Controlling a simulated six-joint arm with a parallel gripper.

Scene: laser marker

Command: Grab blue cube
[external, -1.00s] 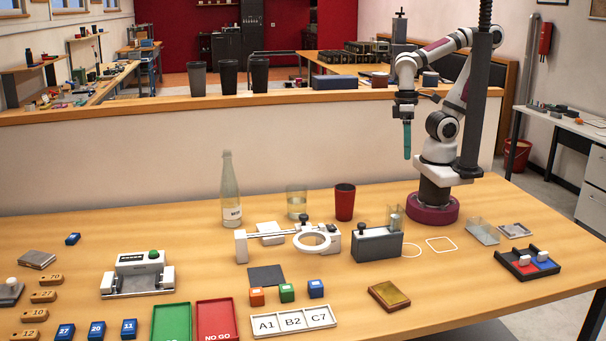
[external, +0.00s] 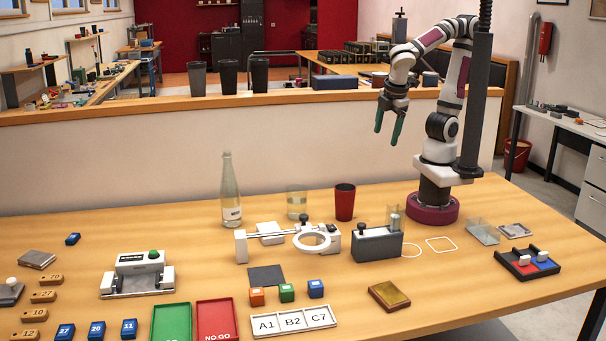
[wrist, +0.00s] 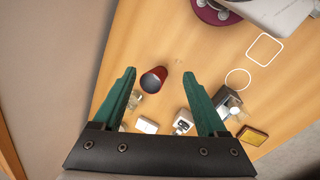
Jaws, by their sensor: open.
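A small blue cube (external: 316,289) sits on the table at the right end of a row with an orange cube (external: 257,296) and a green cube (external: 286,292). The row stands just behind the tray marked A1, B2, C7. My gripper (external: 388,131) is open and empty, high above the back of the table, well behind and above the blue cube. Its two teal fingers point down. In the wrist view my gripper (wrist: 163,75) has spread fingers with the red cup far below between them; I cannot make out the blue cube there.
A red cup (external: 344,202), a glass bottle (external: 231,190) and a ring on a stand (external: 312,240) are behind the cubes. A grey block fixture (external: 378,245) and a brass plate (external: 389,296) are to the right. Blue numbered blocks (external: 97,330) lie front left.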

